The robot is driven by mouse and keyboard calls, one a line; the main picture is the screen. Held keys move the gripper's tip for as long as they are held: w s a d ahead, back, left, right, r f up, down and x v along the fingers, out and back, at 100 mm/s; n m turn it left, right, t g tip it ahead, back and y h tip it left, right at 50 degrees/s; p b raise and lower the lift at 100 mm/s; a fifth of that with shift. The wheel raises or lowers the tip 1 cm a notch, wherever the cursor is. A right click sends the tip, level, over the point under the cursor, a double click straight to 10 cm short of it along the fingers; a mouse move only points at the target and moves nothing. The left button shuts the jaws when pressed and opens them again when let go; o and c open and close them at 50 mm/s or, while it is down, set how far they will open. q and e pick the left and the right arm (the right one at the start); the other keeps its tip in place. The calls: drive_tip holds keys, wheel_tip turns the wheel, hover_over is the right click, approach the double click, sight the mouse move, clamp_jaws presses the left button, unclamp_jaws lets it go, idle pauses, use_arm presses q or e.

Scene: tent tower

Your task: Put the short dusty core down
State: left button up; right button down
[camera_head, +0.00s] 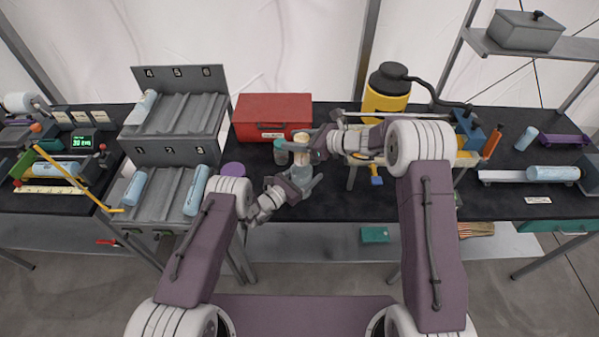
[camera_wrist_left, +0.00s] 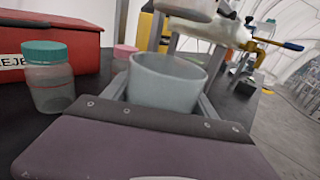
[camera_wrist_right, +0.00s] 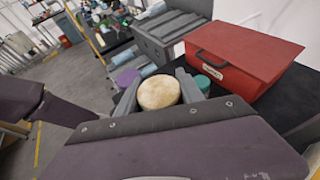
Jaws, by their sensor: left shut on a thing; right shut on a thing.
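The short dusty core (camera_head: 302,137) has a beige round top and is held upright in my right gripper (camera_head: 304,147). In the right wrist view, its speckled beige end (camera_wrist_right: 158,93) sits between the two fingers. My left gripper (camera_head: 299,180) is shut around a pale grey-blue open cup (camera_wrist_left: 168,82), just below and in front of the core. In the left wrist view a grey rounded end (camera_wrist_left: 187,9), likely the core's underside, hangs above the cup, apart from it. The cup's inside bottom is hidden.
A red box (camera_head: 272,117) stands behind, with a teal-lidded jar (camera_head: 280,151) close by. A purple lid (camera_head: 233,169) is to the left, beside a numbered rack (camera_head: 178,152) with pale blue cores. A yellow container (camera_head: 386,95) stands at the back right.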

wheel_tip(320, 180, down, 10)
idle(0.6)
drive_tip(key=shift+f, duration=0.15)
drive_tip(key=shift+f, duration=0.45)
drive_tip(key=c, duration=0.7)
unclamp_jaws()
drive_tip(key=shift+c, duration=0.2)
drive_tip(key=shift+r, duration=0.1)
drive_tip(key=shift+s+d+r, duration=0.25)
drive_tip(key=shift+d+r, duration=0.4)
drive_tip(key=shift+r, duration=0.15)
approach(299, 162)
drive_tip(key=w+f, duration=0.2)
drive_tip(key=f, duration=0.1)
drive_tip(key=shift+w+d, duration=0.2)
